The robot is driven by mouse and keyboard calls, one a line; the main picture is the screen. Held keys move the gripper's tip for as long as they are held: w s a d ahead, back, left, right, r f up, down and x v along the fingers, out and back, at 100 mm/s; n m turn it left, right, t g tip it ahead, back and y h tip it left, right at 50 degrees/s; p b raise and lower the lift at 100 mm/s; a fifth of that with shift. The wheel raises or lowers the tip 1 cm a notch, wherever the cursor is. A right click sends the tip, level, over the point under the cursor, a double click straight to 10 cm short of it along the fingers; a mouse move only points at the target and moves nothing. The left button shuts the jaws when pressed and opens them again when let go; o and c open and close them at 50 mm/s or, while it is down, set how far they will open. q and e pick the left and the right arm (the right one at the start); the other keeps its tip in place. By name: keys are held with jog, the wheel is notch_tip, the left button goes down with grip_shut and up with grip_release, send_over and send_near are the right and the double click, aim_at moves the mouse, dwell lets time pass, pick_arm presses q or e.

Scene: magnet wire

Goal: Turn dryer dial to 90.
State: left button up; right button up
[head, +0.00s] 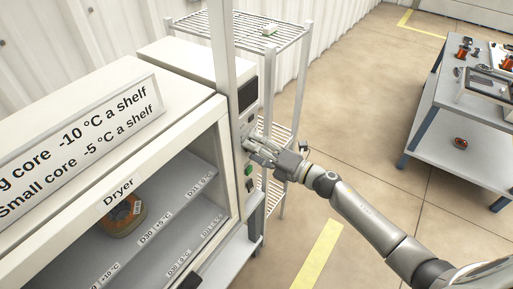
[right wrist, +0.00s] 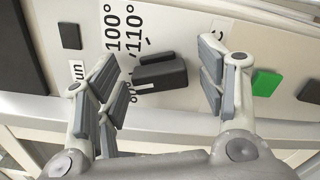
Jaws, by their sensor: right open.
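The dryer (head: 228,150) is a large cream cabinet on the left in the head view, with a narrow control panel (head: 249,123) on its right side. In the right wrist view the dark grey dial (right wrist: 160,73) sits on the white panel, beside printed 100° and 110° marks. Other marks are hidden by my fingers, and I cannot tell the dial's exact setting. My right gripper (head: 257,147) is at the panel and hides the dial in the head view. Its open fingers (right wrist: 160,80) stand on either side of the dial, with gaps. My left gripper is not in view.
A green button (right wrist: 265,82) is right of the dial in the right wrist view, and a dark button (right wrist: 69,35) is left. An orange spool (head: 122,220) sits inside the dryer. A wire rack (head: 285,35) stands behind; a workbench (head: 455,105) is at right.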

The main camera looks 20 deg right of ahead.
jog(key=shift+s, duration=0.1)
jog(key=v, duration=1.2)
jog(key=shift+f, duration=0.1)
jog(key=d+f+m+h, duration=0.3)
jog(key=f+m, duration=0.2)
jog(key=f, duration=0.3)
jog(key=d+f+m+h, duration=0.3)
jog(key=f+m, duration=0.2)
jog(key=f, duration=0.3)
jog(key=s+d+f+m+g+h, duration=0.15)
jog(key=s+f+m, duration=0.25)
jog(key=f, duration=0.4)
jog(key=s+d+f+m+g+h, duration=0.1)
jog(key=s+f+m+g+h, duration=0.15)
jog(key=s+f, duration=0.45)
jog(key=s+a+f+m+g+h, duration=0.1)
jog(key=s+f+m+g, duration=0.15)
jog(key=s+f, duration=0.4)
jog(key=s+a+f+m+g, duration=0.1)
jog(key=s+a+f+m, duration=0.1)
jog(key=s+f+m, duration=0.45)
jog(key=s+a+f+m+g, duration=0.1)
jog(key=s+a+f+g, duration=0.1)
jog(key=s, duration=0.7)
jog(key=s+a+f+g, duration=0.3)
jog(key=s+f, duration=0.3)
jog(key=s, duration=0.3)
jog(key=shift+a+f+m+g, duration=0.3)
jog(key=shift+a+m+g, duration=0.05)
jog(key=shift+a, duration=0.45)
